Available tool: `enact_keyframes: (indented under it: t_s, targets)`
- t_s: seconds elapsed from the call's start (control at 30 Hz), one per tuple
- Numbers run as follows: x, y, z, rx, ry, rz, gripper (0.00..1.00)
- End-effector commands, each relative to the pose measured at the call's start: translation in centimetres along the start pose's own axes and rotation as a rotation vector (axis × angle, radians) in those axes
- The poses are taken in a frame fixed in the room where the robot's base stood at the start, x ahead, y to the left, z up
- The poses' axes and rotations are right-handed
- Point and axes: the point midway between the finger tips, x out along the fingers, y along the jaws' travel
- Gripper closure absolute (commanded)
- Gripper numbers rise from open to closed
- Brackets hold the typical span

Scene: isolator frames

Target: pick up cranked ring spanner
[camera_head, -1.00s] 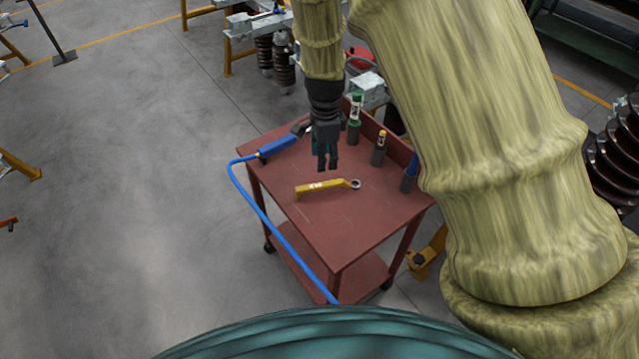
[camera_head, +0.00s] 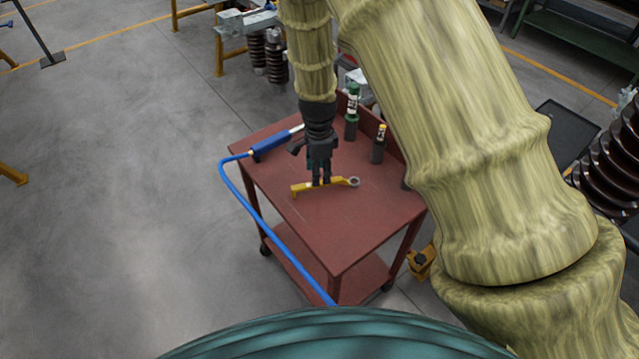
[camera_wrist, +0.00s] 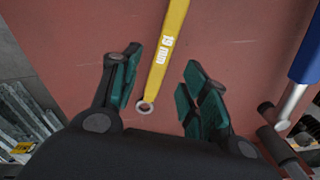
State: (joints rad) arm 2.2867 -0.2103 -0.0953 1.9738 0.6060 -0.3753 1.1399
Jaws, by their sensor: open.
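The cranked ring spanner (camera_head: 336,184) is yellow with a grey ring end and lies on the red cart top (camera_head: 345,232). In the wrist view the spanner (camera_wrist: 169,47) shows a "19 mm" mark and its ring end lies between my finger pads. My gripper (camera_head: 320,184) is just over the spanner's handle in the head view and partly covers it. In the wrist view my gripper (camera_wrist: 158,95) is open, with a green pad on each side of the spanner. I cannot tell how far the fingertips are above the cart top.
A blue-handled tool (camera_head: 272,143) with a blue hose (camera_head: 240,200) lies at the cart's back left. A green-topped bottle-like item (camera_head: 352,112) and a yellow-topped one (camera_head: 379,145) stand along the right side. The cart's front is clear.

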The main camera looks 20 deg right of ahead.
Motion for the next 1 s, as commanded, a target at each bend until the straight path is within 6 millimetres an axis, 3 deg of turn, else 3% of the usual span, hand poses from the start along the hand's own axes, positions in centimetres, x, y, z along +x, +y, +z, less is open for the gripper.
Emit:
enact_keyframes:
  t_s: [0.37, 0.8, 1.0]
  targets:
    - [1.6, 0.0, -0.1, 0.0, 0.0, 0.001, 0.55]
    - [5.6, -0.2, -0.4, -0.001, 0.0, 0.0, 0.55]
    - [6.3, -0.2, -0.4, -0.001, 0.0, 0.0, 0.55]
